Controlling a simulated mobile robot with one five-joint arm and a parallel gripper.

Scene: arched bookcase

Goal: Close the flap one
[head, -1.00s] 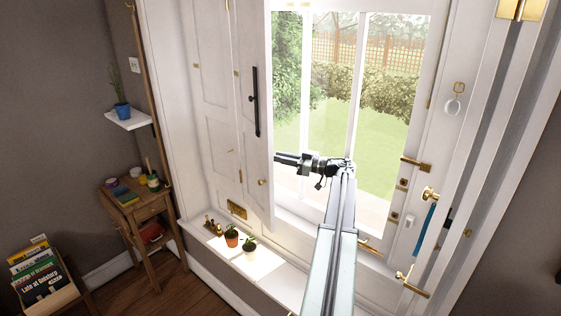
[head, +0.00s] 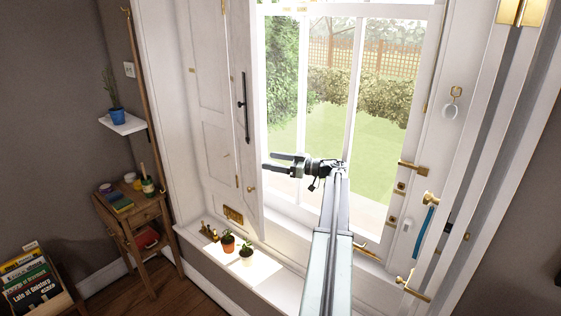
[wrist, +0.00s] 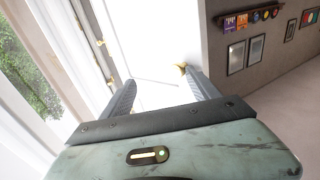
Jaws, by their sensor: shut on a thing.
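The flap (head: 252,150) is a tall white panel at the left side of the window, with a black vertical handle (head: 243,105) and a small brass knob (head: 251,189). It stands swung out from the window wall, seen at a steep angle. My gripper (head: 268,161) is at its free edge, below the black handle. In the wrist view my gripper (wrist: 158,78) has its two fingers apart around a bright white surface, and it is shut on the flap. A brass knob (wrist: 181,68) shows at the right fingertip. The exact contact is washed out by glare.
Two potted plants (head: 246,255) and small brass items stand on the white sill below the flap. A wooden side table (head: 146,213) and a box of books (head: 40,290) are at the left. Brass latches (head: 412,168) line the frame at the right.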

